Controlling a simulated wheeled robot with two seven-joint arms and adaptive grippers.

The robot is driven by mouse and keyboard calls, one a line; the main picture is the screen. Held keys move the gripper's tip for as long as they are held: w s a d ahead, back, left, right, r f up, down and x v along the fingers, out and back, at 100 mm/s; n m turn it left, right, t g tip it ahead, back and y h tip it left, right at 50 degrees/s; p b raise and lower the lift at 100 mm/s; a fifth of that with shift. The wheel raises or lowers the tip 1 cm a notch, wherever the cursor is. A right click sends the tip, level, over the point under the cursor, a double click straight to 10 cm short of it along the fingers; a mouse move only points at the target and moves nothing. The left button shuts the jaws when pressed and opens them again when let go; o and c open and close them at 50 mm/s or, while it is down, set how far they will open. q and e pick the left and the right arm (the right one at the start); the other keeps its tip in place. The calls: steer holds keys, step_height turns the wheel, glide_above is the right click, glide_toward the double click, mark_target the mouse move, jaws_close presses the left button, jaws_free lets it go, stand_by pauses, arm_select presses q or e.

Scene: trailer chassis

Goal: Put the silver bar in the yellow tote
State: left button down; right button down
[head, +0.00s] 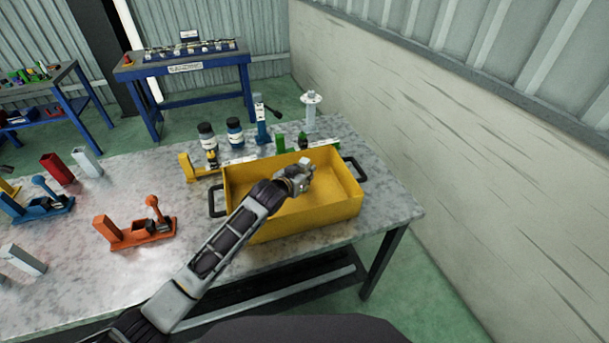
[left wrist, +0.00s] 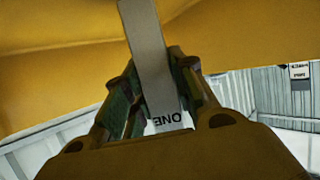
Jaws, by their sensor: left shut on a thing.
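The yellow tote (head: 305,221) stands on the right part of the metal-topped table, with black handles at its ends. My left arm reaches across its front rim. My left gripper (head: 303,172) is over the tote's opening, at about rim height. In the left wrist view, the gripper (left wrist: 155,95) is shut on a silver bar (left wrist: 147,45), a flat grey piece that sticks out past the fingertips. In the head view the held bar is mostly hidden by the gripper. My right gripper is not in view.
Left of the tote are an orange fixture (head: 135,232), a blue fixture (head: 40,205), a red block (head: 57,169) and two silver-grey blocks (head: 87,163) (head: 22,260). Dark-capped jars (head: 235,132) and a blue clamp-like stand (head: 262,125) are behind it. A wall (head: 450,150) is at right.

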arm_select(q)
steer(key=shift+f, duration=0.5)
steer(key=shift+f, duration=0.15)
steer(key=c, duration=1.2)
jaws_free()
steer(key=shift+o, duration=0.2)
steer(key=v, duration=0.7)
steer(key=shift+s+a, duration=0.15)
steer(key=shift+s, duration=0.05)
